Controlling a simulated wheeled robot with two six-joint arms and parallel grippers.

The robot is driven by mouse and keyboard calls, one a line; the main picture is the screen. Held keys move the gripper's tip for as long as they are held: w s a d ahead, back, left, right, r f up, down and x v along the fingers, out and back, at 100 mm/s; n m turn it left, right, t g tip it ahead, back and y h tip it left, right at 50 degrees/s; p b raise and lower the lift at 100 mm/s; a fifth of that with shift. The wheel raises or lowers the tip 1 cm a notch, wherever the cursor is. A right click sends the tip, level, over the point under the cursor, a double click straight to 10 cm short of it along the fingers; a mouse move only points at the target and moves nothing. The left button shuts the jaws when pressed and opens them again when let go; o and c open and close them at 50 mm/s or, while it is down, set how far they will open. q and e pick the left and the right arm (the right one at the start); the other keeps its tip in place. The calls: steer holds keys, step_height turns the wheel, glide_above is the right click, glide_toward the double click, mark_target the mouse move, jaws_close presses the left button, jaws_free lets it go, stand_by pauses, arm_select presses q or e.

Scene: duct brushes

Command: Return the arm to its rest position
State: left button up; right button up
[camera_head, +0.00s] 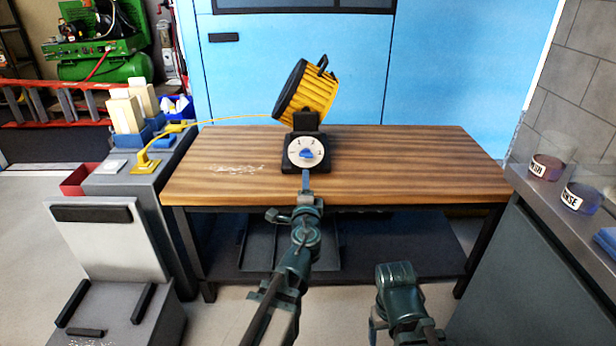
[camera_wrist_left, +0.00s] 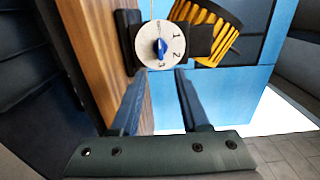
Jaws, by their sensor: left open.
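A yellow ribbed work lamp (camera_head: 308,92) is tilted on a black stand on the wooden table. The stand's black base carries a round white dial (camera_head: 306,152) with numbers and a blue knob (camera_head: 307,153). My left gripper (camera_head: 306,180) reaches toward the dial's front. In the left wrist view its two fingers (camera_wrist_left: 160,74) are apart with nothing between them, and the dial (camera_wrist_left: 160,46) with its blue knob (camera_wrist_left: 160,48) shows beyond the tips. The knob looks clear of the fingers. Part of my right arm shows at the lower right of the head view, without visible fingers.
A grey cabinet with a yellow cable plug (camera_head: 146,162) and a red bin (camera_head: 82,180) stands left. A counter with labelled round containers (camera_head: 582,197) stands right. Blue doors (camera_head: 450,70) are behind.

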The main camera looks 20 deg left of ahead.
arm_select(q)
steer(key=shift+s+d, duration=0.1)
steer(key=shift+s, duration=0.2)
